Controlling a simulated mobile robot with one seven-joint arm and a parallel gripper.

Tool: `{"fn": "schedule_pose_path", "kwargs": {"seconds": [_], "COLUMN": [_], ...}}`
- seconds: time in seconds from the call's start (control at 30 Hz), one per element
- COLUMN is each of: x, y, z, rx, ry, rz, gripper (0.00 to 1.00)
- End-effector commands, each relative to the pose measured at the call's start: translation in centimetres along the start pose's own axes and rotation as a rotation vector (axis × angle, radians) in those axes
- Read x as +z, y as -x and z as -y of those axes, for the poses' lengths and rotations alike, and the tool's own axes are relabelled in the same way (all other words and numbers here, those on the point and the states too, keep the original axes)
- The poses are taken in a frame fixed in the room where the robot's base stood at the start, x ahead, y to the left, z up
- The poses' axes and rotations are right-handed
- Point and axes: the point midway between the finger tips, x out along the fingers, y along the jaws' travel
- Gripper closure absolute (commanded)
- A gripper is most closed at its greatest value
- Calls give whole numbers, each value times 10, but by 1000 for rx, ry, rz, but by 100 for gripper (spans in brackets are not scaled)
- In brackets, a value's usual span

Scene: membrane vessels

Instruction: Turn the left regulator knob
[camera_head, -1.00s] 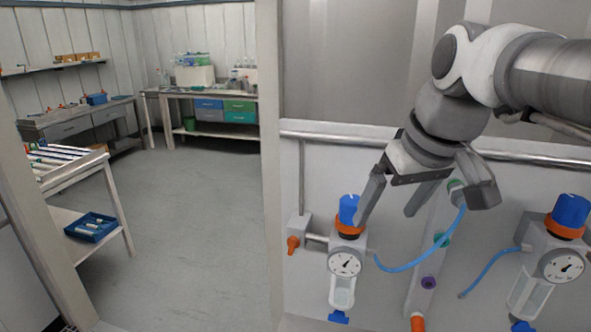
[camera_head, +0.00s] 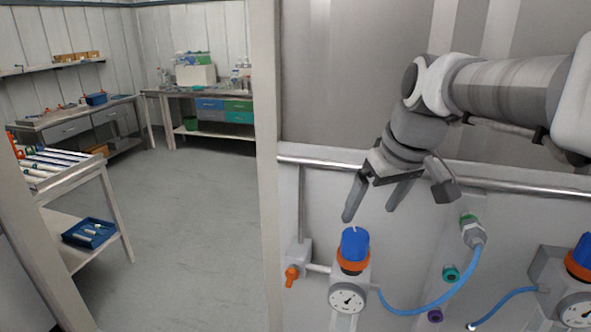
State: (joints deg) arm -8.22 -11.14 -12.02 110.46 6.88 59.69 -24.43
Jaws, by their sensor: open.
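The left regulator has a blue knob (camera_head: 354,245) over an orange ring, with a round white gauge (camera_head: 347,298) below it. It is fixed to the grey wall panel. My gripper (camera_head: 371,208) is open and empty, above the left knob, with one finger to its upper left and the other to its upper right. I cannot tell whether a finger touches the knob; they appear apart. The right regulator's blue knob (camera_head: 580,252) stands at the right edge, partly cut off.
A blue hose (camera_head: 430,305) loops from the left regulator up to a fitting (camera_head: 471,231). An orange valve handle (camera_head: 291,275) sits left of the regulator. A horizontal metal pipe (camera_head: 322,163) crosses the panel behind my gripper. Open floor (camera_head: 195,230) lies to the left.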

Motion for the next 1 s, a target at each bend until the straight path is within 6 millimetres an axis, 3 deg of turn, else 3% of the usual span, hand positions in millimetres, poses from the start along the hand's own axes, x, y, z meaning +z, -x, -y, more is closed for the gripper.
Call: {"fn": "schedule_pose_path", "kwargs": {"seconds": [0.3,0.5,0.93,1.0], "x": [1,0,0,0], "y": [-70,-97,-108,-108], "z": [1,0,0,0], "rx": [-1,0,0,0], "ry": [1,1,0,0], "rz": [5,1,-1,-1], "gripper": [6,6,6,17]}}
